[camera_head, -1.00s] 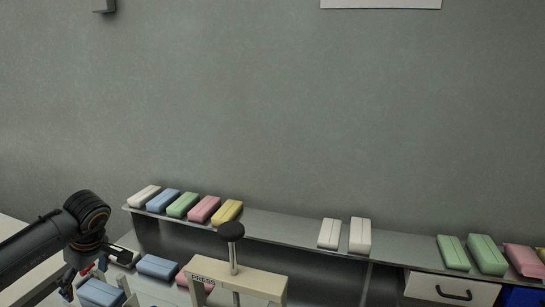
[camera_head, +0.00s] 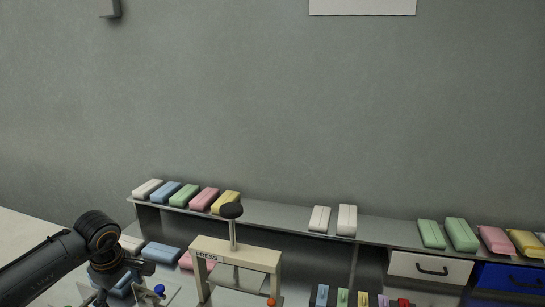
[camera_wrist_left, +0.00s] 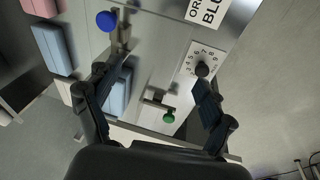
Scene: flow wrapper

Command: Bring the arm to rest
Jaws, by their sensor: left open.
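My left arm comes in from the left in the head view, with its gripper (camera_head: 112,289) low at the left, partly cut off by the bottom edge. In the left wrist view my left gripper (camera_wrist_left: 155,82) is open, its two fingers wide apart with nothing held between them. Below it is a grey metal surface with a blue ball knob (camera_wrist_left: 107,20), a green knob (camera_wrist_left: 169,117) and a numbered dial with a black knob (camera_wrist_left: 202,68). Whether the fingers touch any of these I cannot tell. My right gripper is not in view.
A beige press (camera_head: 237,252) with a black-topped handle stands right of my left arm. A grey shelf (camera_head: 280,227) behind holds several coloured packs. A white drawer (camera_head: 430,268) and a blue drawer (camera_head: 510,279) are at right.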

